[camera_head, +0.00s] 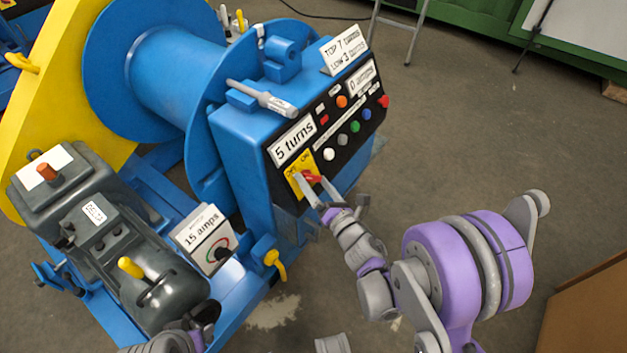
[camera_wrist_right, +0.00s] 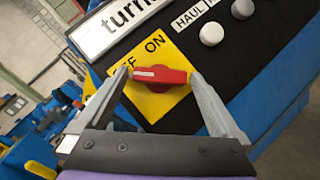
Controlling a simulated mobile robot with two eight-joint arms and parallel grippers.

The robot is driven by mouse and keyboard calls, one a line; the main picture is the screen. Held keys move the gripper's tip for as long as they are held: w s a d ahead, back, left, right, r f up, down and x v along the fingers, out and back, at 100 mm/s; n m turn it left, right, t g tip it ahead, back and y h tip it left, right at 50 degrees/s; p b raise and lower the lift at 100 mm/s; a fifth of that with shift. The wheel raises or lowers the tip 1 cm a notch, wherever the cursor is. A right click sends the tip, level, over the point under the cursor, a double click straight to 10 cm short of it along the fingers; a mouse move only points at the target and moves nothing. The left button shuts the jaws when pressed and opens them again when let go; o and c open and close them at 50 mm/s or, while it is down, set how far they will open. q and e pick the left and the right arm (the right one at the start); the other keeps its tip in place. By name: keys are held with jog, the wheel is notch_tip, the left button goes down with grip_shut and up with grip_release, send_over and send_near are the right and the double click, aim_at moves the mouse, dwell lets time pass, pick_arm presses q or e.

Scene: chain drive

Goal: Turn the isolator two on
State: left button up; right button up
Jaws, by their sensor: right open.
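The isolator is a red rotary handle (camera_head: 312,177) on a yellow plate (camera_head: 304,159) marked OFF and ON, at the lower left of the black control panel. In the right wrist view the red handle (camera_wrist_right: 160,78) lies nearly level, its white-marked end at the left, nearer OFF than ON. My right gripper (camera_head: 309,184) is open at the plate. In the wrist view its fingers (camera_wrist_right: 158,88) stand on either side of the handle; contact is not clear. No isolator number is readable. My left gripper is out of view; only part of the arm shows at the bottom left.
Above the plate is a "5 turns" sign (camera_head: 293,141). To its right are several coloured buttons, including a white one (camera_head: 329,154). A grey marker-like tool (camera_head: 262,98) lies on top of the blue housing. A yellow-handled valve (camera_head: 273,261) is below left.

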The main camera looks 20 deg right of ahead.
jog(key=shift+w+a, duration=0.1)
jog(key=shift+w, duration=0.25)
jog(key=c, duration=1.2)
